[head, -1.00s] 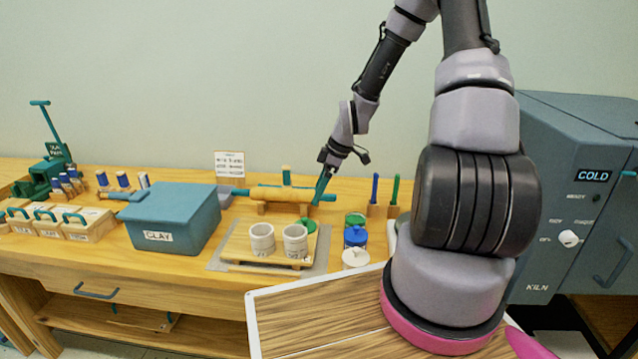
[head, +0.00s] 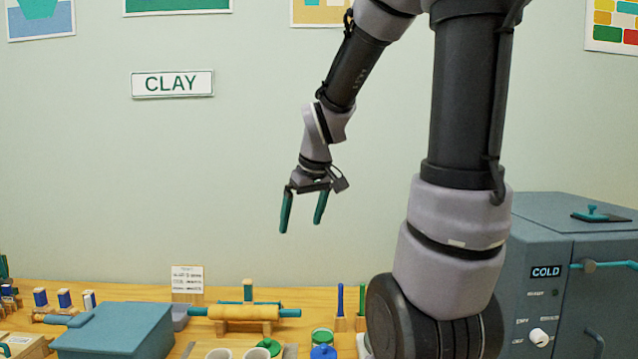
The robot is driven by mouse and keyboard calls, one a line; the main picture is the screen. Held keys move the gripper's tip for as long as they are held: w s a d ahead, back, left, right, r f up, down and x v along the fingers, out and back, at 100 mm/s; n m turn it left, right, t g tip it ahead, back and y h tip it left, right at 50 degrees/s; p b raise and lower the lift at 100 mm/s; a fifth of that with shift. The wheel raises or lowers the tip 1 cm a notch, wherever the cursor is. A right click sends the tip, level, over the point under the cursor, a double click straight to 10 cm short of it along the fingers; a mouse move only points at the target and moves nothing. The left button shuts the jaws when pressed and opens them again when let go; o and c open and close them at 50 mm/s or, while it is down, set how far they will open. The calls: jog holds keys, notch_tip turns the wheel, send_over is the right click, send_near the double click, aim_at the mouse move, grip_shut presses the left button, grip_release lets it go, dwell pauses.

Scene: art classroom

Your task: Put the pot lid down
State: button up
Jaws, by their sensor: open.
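My gripper (head: 302,226) is open and empty, its two teal fingers pointing down in front of the wall, well above the table. A green round piece (head: 269,345) sits low in the picture, beside and partly behind the right-hand pale cup (head: 257,353). It looks like a small lid, lying apart from my gripper. A pot with a green top (head: 322,336) and one with a blue top (head: 323,352) stand to its right. The blue one is cut off by the lower picture edge.
A yellow rolling pin (head: 240,312) lies on a stand behind the cups. A teal clay box (head: 115,330) is at left, a kiln (head: 560,270) marked COLD at right. Upright blue and green tools (head: 350,308) stand right of the pin. The air around my gripper is free.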

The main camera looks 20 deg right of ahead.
jog(key=s+r+m+t+y, duration=0.1)
jog(key=s+r+m+t, duration=0.1)
jog(key=s+r+m, duration=0.4)
jog(key=s+a+r, duration=0.1)
jog(key=s+r, duration=0.3)
jog(key=s, duration=0.2)
jog(key=shift+m+t, duration=0.3)
jog(key=shift+m, duration=0.1)
jog(key=shift+d, duration=0.1)
